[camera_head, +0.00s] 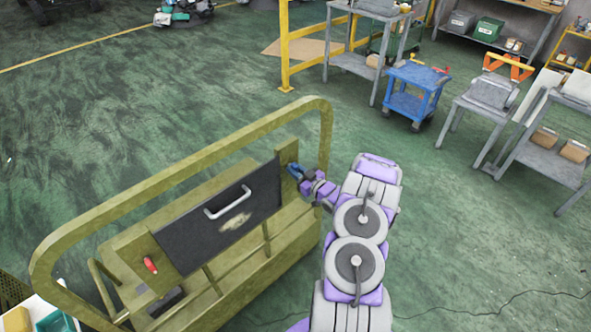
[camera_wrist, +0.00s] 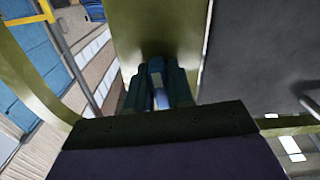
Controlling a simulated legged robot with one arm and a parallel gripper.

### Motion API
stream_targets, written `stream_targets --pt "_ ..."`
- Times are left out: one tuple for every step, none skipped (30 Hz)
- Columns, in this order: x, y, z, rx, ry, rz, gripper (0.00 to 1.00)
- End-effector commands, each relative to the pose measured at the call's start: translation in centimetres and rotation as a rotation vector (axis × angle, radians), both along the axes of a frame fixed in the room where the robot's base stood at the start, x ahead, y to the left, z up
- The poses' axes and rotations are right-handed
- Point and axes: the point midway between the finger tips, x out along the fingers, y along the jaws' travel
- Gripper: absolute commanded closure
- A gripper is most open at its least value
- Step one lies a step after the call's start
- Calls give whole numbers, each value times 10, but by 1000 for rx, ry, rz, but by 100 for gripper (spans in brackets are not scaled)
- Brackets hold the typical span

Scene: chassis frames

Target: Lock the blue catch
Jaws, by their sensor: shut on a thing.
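The blue catch (camera_head: 293,170) is on the olive post at the right end of the black panel (camera_head: 220,215). In the wrist view the catch (camera_wrist: 156,68) shows as a small blue piece between the fingers, against an olive plate (camera_wrist: 150,30). My gripper (camera_head: 300,175) reaches it from the right and is shut on it. In the wrist view the dark fingers of my gripper (camera_wrist: 159,88) stand on either side of the catch. The fingers hide much of it, so its turn is hard to tell. A red catch (camera_head: 150,265) is on the left post.
The olive frame (camera_head: 180,182) has a raised rail looping around the panel, close to my arm. The panel carries a pale handle (camera_head: 227,203). A blue cart (camera_head: 414,92) and grey tables stand at the back right. Green floor on the right is clear.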

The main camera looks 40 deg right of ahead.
Motion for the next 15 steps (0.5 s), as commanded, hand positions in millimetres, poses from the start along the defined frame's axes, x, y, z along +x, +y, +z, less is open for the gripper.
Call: stream_targets --pt "0 0 4 25 4 0 100" --pt "0 0 4 43 5 0 100" --pt "-1 0 3 66 8 -1 100" --pt "-1 -1 3 82 9 -2 100" --pt "-1 -1 2 97 10 -3 100" --pt "-1 -1 2 112 12 -3 100" --pt "-1 -1 2 122 11 -3 100" --pt "-1 -1 1 129 12 -3 100" --pt "-1 -1 1 135 12 -3 100" --pt "-1 -1 1 138 12 -3 100" --pt "-1 -1 0 139 12 -3 100" --pt "-1 -1 0 139 11 -3 100" --pt "-1 -2 0 138 11 -3 100" --pt "-1 -2 0 138 11 -3 100" --pt "-1 -2 0 138 11 -3 100"
